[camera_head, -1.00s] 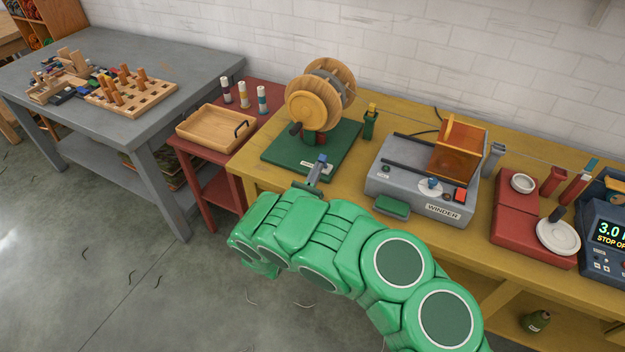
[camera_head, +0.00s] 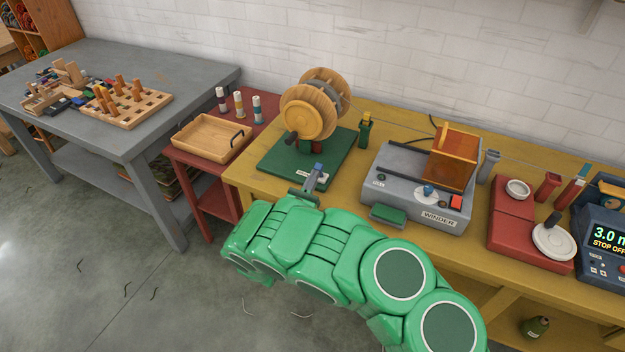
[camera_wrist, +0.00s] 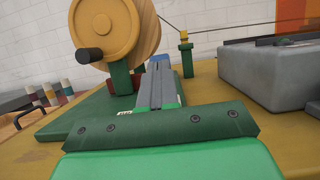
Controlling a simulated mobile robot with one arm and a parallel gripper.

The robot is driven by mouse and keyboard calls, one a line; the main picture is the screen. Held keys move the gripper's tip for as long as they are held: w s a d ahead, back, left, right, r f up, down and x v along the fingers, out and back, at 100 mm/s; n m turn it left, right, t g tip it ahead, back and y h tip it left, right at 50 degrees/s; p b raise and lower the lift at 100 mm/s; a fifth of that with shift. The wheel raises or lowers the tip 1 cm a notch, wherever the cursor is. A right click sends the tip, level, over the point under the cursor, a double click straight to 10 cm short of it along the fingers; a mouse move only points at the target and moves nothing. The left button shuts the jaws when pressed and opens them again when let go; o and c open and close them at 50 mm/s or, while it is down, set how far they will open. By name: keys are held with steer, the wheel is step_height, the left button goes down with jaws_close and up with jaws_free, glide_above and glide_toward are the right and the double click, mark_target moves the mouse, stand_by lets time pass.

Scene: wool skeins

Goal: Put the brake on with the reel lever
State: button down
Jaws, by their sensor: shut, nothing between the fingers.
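The wooden reel (camera_head: 312,108) stands on a green base (camera_head: 272,165), with a dark crank knob (camera_head: 290,139) on its near face. In the wrist view, the reel (camera_wrist: 104,25) is at upper left and its knob (camera_wrist: 86,55) points towards me. My gripper (camera_head: 317,168) is shut and empty, over the front edge of the green base. In the wrist view, its grey fingers (camera_wrist: 158,68) are together, pointing just right of the reel's foot.
A green post with a yellow top (camera_head: 366,128) stands right of the reel, with a strand passing it. The grey winder (camera_head: 400,190) is further right.

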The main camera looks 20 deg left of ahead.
mark_target(317, 163)
steer(key=shift+w+r, duration=0.1)
steer(key=shift+r, duration=0.05)
steer(key=shift+w+r+g, duration=0.25)
steer(key=shift+r+g, duration=0.1)
steer(key=shift+g, duration=0.3)
steer(key=shift+w+r+g, duration=0.25)
steer(key=shift+r+g, duration=0.05)
steer(key=shift+g, duration=0.35)
steer(key=shift+w+r+g, duration=0.2)
steer(key=shift+g, duration=0.45)
steer(key=shift+w+r+g, duration=0.15)
steer(key=shift+w+g, duration=0.05)
steer(key=shift+g, duration=0.45)
steer(key=shift+w+r+g, duration=0.1)
steer(key=shift+w+g, duration=0.2)
steer(key=shift+g, duration=0.55)
steer(key=shift+w+r+g, duration=0.1)
steer(key=shift+w+g, duration=0.15)
steer(key=shift+g, duration=0.6)
steer(key=shift+r, duration=0.15)
steer(key=shift+r, duration=0.65)
steer(key=shift+s, duration=0.1)
steer(key=v, duration=1.4)
steer(key=shift+r, duration=0.2)
